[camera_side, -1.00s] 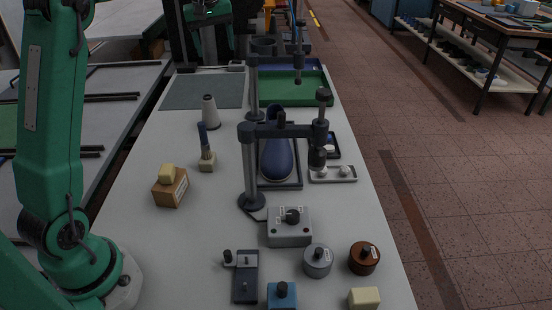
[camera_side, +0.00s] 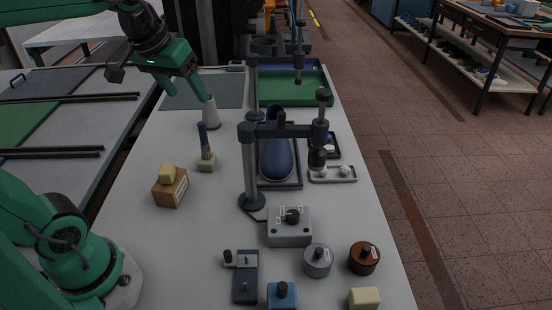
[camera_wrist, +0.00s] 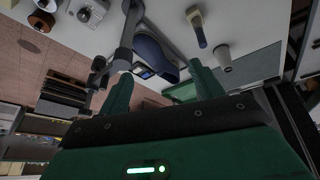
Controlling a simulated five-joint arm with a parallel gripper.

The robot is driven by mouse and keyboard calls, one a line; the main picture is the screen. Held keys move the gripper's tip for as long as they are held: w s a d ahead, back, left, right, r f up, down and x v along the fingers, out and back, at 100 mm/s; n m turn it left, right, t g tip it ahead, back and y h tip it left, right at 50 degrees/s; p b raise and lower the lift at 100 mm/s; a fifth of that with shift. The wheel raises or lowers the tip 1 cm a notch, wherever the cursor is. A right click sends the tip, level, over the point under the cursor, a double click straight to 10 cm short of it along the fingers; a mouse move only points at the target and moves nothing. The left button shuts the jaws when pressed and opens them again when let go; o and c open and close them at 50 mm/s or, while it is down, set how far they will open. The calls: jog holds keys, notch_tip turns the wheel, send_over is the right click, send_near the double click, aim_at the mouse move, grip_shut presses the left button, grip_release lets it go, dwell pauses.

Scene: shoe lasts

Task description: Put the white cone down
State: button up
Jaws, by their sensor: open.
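The white cone (camera_side: 211,117) stands upright on the pale table, near the front right corner of the grey mat. My gripper (camera_side: 187,95) is open and empty above and to the left of it in the side view. One fingertip overlaps the cone's top in that picture; I cannot tell whether they touch. In the wrist view, the cone (camera_wrist: 223,60) lies outside the right finger, not between the fingers of my gripper (camera_wrist: 162,90).
A blue-handled brush (camera_side: 206,150) stands just in front of the cone. A wooden block (camera_side: 170,188) is nearer. A dark clamp stand (camera_side: 250,172) and a blue shoe last (camera_side: 276,158) are to the right. The grey mat (camera_side: 195,93) and green tray (camera_side: 300,92) lie behind.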

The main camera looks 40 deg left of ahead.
jog(key=s+d+f+m+t, duration=0.1)
jog(key=s+d+f+m, duration=0.2)
jog(key=s+f, duration=0.3)
jog(key=shift+s, duration=1.05)
